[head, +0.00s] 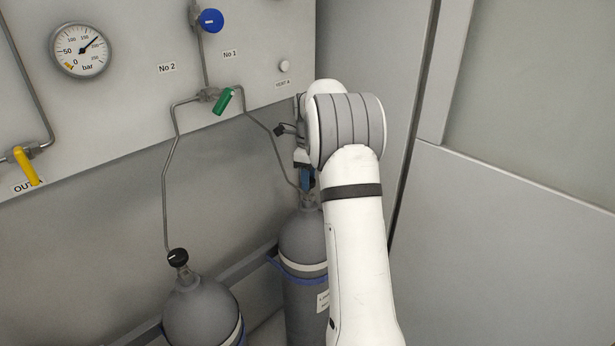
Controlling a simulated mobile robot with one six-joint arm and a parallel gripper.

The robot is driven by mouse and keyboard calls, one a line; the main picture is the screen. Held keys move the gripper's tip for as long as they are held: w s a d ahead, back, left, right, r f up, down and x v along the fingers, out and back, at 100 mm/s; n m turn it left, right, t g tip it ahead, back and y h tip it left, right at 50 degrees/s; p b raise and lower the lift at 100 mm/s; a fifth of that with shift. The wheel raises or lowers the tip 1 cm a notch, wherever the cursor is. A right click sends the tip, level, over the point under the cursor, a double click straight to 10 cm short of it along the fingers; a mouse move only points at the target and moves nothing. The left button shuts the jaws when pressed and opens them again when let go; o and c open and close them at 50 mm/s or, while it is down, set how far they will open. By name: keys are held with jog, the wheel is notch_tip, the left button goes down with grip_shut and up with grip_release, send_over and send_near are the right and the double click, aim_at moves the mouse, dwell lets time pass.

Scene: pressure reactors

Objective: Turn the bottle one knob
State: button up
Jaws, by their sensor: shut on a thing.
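Two grey gas bottles stand below the panel. The right bottle (300,240), on the No 1 side, is partly covered by my white arm. My gripper (306,182) is over the top of this bottle, pointing down, and is shut on its knob. The knob is almost wholly hidden by the gripper and arm, so its turn angle cannot be seen. The left bottle (200,312) has a black knob (178,257) in plain view, apart from my gripper.
Thin pipes run from the bottles to a green valve handle (223,101). Above are a blue knob (211,20) and a pressure gauge (80,50). A yellow handle (26,166) is at far left. A grey cabinet wall (520,240) stands to the right.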

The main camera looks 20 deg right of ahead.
jog(key=shift+a, duration=0.15)
jog(key=shift+c, duration=1)
